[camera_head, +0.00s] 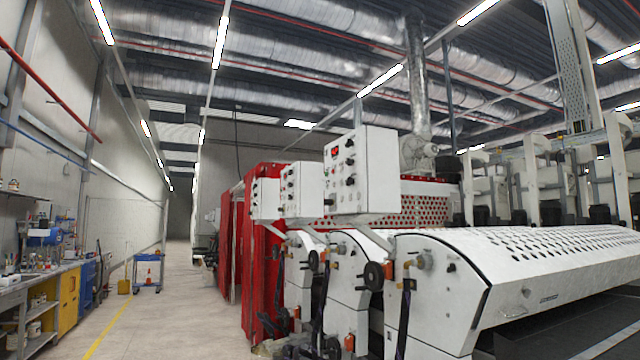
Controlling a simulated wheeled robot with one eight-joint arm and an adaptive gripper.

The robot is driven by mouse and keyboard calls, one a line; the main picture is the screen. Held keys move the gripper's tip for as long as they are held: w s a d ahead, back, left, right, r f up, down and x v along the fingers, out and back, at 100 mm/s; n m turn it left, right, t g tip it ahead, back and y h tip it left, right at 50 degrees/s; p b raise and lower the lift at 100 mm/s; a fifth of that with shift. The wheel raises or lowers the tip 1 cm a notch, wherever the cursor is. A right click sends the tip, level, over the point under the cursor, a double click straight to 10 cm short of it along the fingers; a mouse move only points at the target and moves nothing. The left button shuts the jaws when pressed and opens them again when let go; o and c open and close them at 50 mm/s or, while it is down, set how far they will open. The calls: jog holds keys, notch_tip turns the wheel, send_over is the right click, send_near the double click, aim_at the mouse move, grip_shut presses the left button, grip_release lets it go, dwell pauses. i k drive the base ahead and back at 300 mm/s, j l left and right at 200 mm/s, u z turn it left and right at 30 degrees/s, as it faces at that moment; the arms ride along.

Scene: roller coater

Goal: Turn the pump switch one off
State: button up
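White control boxes hang over the machine on the right. My gripper is not in view.
The white coater housing (440,270) with handwheels (374,275) fills the lower right. A concrete aisle (165,315) runs clear on the left, beside a workbench (45,272) and a blue trolley (148,273).

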aim_at(349, 181)
jog(key=i+j, duration=0.1)
jog(key=j, duration=0.2)
jog(key=i+j, duration=0.15)
jog(key=j, duration=0.2)
jog(key=i+j+u, duration=0.1)
jog(key=j, duration=0.2)
jog(key=i+j, duration=0.15)
jog(key=j, duration=0.15)
